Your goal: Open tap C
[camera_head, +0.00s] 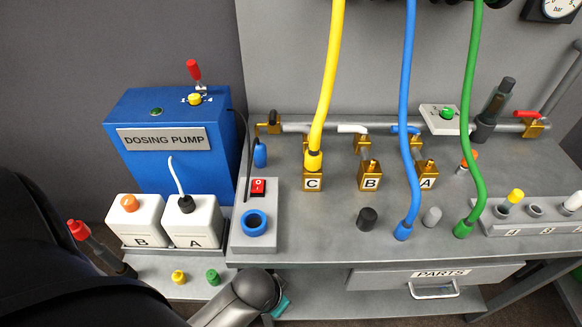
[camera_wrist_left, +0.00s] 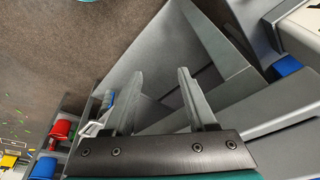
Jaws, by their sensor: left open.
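The brass outlet block labelled C (camera_head: 313,182) stands on the grey bench, with the yellow hose (camera_head: 325,90) joined to its top. Behind it a pipe runs along the bench. Any handle of tap C is hidden or cannot be made out behind the yellow hose. Blocks B (camera_head: 370,182) and A (camera_head: 428,181) stand to its right. A white lever (camera_head: 352,129) shows behind B and a blue lever (camera_head: 405,130) behind A. My left gripper (camera_wrist_left: 156,95) is open and empty in the left wrist view, facing grey panels, away from the taps. My right gripper is not in view.
The blue dosing pump (camera_head: 172,150) and white canisters stand left of the taps. A switch box (camera_head: 255,230) sits nearer the front. The blue hose (camera_head: 408,100) and green hose (camera_head: 472,100) hang at the right. A parts drawer (camera_head: 405,278) is below the bench edge.

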